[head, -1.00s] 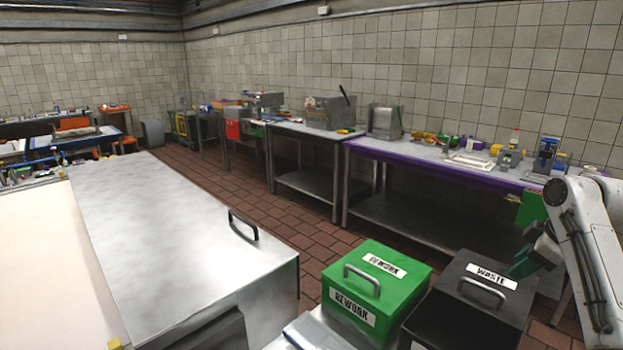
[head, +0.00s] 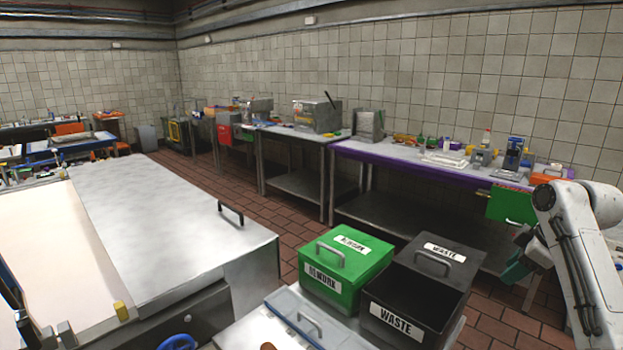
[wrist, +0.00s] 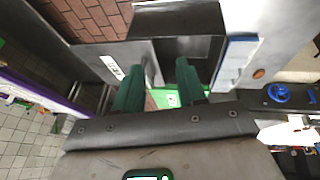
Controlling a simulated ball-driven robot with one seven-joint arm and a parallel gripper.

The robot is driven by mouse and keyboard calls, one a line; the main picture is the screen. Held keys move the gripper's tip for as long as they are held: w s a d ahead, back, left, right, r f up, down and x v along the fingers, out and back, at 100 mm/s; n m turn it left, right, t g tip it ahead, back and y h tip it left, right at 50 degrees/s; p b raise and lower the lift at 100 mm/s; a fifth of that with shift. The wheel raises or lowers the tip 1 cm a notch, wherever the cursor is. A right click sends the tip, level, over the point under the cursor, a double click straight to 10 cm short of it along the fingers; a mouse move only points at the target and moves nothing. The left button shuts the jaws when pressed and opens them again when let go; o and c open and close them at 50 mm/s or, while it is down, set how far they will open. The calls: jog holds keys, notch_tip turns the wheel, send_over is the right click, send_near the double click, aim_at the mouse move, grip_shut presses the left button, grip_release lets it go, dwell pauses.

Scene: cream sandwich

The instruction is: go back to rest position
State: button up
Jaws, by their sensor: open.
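My gripper (head: 516,266) is at the right side of the head view, at the end of my bent white arm, to the right of the black waste box. In the wrist view its two green fingers (wrist: 158,84) stand apart with nothing between them, so it is open and empty. In the head view the gripper is partly dark and its fingertips are hard to make out.
A green rework box (head: 318,292) and a black waste box (head: 425,318) stand side by side at front centre, with a clear-lidded tray (head: 283,305) before them. A steel counter (head: 150,215) is at left. A purple-edged bench (head: 395,163) runs along the back wall.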

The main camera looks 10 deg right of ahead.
jog(key=s+a+f+m, duration=0.1)
jog(key=s+a+f, duration=0.3)
jog(key=a+f, duration=0.3)
jog(key=s+a+f+m+g+y, duration=0.1)
jog(key=s+a+f+m, duration=0.1)
jog(key=s+a+f, duration=0.35)
jog(key=s+a+f+m, duration=0.1)
jog(key=s+a+f, duration=0.2)
jog(key=a+f, duration=0.5)
jog(key=s+a+f+m+g+h, duration=0.1)
jog(key=s+f+m, duration=0.1)
jog(key=s, duration=1.1)
jog(key=s+a+f+m+g+h, duration=0.1)
jog(key=s+f, duration=0.3)
jog(key=s, duration=1)
jog(key=shift+s+a+f+m+g, duration=0.25)
jog(key=shift+a+f+m+g, duration=0.15)
jog(key=shift+a+m, duration=0.35)
